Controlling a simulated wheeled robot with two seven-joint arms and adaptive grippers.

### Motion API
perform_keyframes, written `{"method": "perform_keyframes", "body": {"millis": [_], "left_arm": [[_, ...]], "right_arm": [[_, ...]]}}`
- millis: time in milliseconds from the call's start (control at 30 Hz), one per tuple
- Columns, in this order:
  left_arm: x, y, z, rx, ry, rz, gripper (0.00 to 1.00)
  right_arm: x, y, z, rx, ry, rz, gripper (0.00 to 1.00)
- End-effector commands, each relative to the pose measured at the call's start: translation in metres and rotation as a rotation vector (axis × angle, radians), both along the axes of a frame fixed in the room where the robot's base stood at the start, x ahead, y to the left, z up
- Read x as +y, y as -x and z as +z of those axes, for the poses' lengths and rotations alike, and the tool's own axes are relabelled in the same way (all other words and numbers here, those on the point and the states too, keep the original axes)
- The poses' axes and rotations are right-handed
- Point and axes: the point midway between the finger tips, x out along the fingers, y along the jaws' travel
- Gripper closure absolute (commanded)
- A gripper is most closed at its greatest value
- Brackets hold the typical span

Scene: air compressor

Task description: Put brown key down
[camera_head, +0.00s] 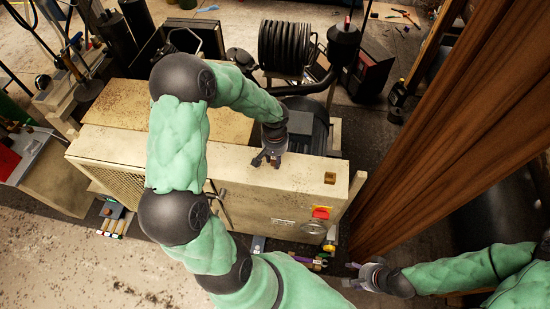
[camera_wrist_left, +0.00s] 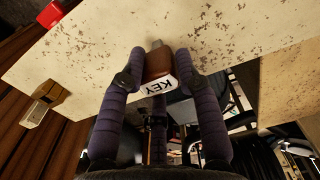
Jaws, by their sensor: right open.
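The brown key (camera_wrist_left: 157,66), with a white label reading KEY, is between the fingertips of my left gripper (camera_wrist_left: 160,72) in the left wrist view. The fingers press on both its sides, and its grey tip points at the cream compressor top (camera_wrist_left: 215,45). I cannot tell whether the tip touches it. In the head view my left gripper (camera_head: 264,162) is low over the front part of the compressor top (camera_head: 225,170), and the key is too small to make out. My right gripper (camera_head: 358,277) is open and empty near the compressor's lower right corner.
A square brown fitting (camera_head: 330,178) sits on the top's right end. A purple-handled item (camera_head: 309,260) lies below. Brown boards (camera_head: 440,125) stand at right. A black hose reel (camera_head: 286,46) stands behind.

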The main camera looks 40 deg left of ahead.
Motion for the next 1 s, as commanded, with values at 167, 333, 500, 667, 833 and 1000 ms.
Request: {"method": "perform_keyframes", "body": {"millis": [167,333,500,667,833,1000], "left_arm": [[0.0,0.0,0.001,0.0,0.0,0.0,0.46],[0.0,0.0,0.001,0.0,0.0,0.0,0.46],[0.0,0.0,0.007,-0.001,0.0,0.0,0.46],[0.001,-0.001,0.033,-0.005,-0.002,0.001,0.46],[0.0,-0.001,0.068,-0.005,-0.002,0.001,0.46],[0.0,-0.001,0.099,-0.004,-0.001,0.0,0.46]], "right_arm": [[0.0,0.0,0.001,0.0,0.0,0.0,0.43],[0.0,0.0,0.001,0.0,0.0,0.0,0.43],[0.0,0.0,0.006,0.0,0.0,0.0,0.43],[0.0,0.0,0.008,0.0,0.0,0.0,0.43],[0.0,0.0,0.013,0.0,0.0,0.0,0.43],[0.0,0.0,0.016,0.0,0.0,0.0,0.43]]}}
